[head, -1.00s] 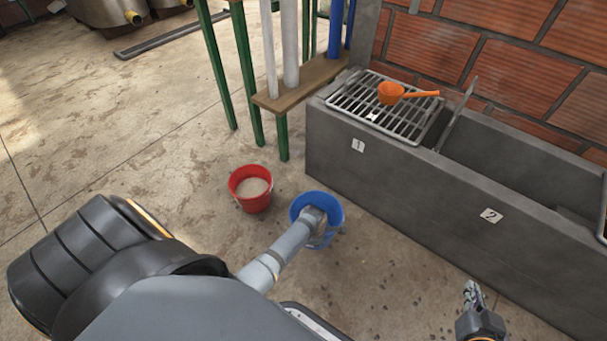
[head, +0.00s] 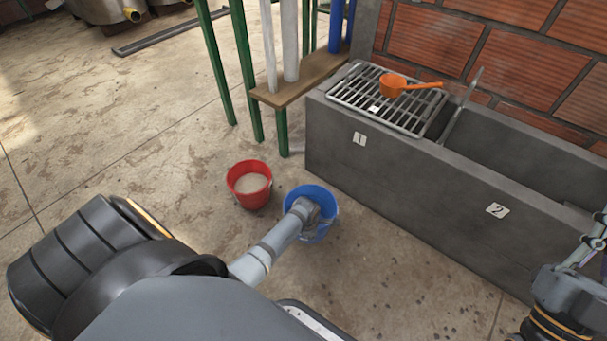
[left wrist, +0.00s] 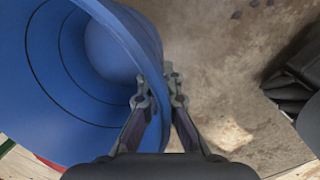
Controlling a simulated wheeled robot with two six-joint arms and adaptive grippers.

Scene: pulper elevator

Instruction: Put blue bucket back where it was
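The blue bucket (head: 326,222) is beside the red bucket on the concrete floor, left of the grey trough. It looks empty in the left wrist view (left wrist: 85,95). I cannot tell whether its base touches the floor. My left gripper (head: 306,208) reaches over its near rim in the head view. In the left wrist view my left gripper (left wrist: 160,98) has one finger inside and one outside, close against the bucket wall, and looks shut on it. My right gripper (head: 597,240) is at the right edge, partly cut off, apart from the bucket.
The red bucket (head: 249,194) holds a pale substance. The grey trough (head: 420,185), labelled 1 and 2, has a metal grate (head: 352,92) with an orange scoop (head: 394,84). A wooden shelf (head: 290,92) on green legs stands behind. Floor at left is clear.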

